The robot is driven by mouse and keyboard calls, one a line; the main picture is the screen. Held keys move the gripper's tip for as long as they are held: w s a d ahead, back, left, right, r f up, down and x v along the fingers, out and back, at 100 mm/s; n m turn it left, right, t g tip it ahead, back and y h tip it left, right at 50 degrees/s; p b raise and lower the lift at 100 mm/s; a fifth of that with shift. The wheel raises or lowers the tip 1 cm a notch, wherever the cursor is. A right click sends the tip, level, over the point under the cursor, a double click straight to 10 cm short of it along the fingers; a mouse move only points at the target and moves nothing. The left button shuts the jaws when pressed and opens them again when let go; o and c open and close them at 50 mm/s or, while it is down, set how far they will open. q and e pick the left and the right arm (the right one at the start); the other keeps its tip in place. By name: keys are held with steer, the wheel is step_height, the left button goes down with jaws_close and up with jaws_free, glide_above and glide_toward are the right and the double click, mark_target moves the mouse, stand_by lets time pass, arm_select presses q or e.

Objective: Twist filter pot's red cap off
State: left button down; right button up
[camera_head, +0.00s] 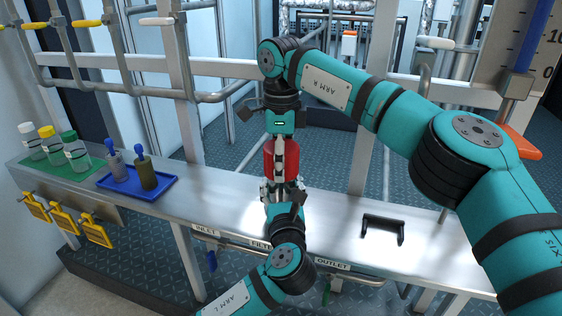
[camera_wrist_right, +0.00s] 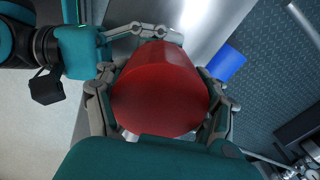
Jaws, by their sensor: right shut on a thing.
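The filter pot's red cap (camera_head: 292,160) is above the middle of the steel bench in the head view. It fills the middle of the right wrist view (camera_wrist_right: 160,90). My right gripper (camera_head: 281,150) comes down from above and is shut on the red cap, a finger on either side. My left gripper (camera_head: 283,188) reaches in from the front, low beside the red cap; it also shows at the upper left of the right wrist view (camera_wrist_right: 150,32). Whether its fingers close on the pot cannot be told. The pot below the cap is mostly hidden by the cap and grippers.
The steel bench (camera_head: 225,195) runs across the view. A blue tray (camera_head: 122,187) with two small bottles and a green mat (camera_head: 50,164) with several capped bottles are on the left. A black handle (camera_head: 383,225) lies on the right. Pipes and posts stand behind.

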arm_select(q)
steer(key=shift+f, duration=0.15)
arm_select(e)
steer(key=shift+r, duration=0.25)
steer(key=shift+r, duration=0.9)
steer(key=shift+r, duration=2)
arm_select(q)
steer(key=shift+c, duration=2.3)
jaws_free()
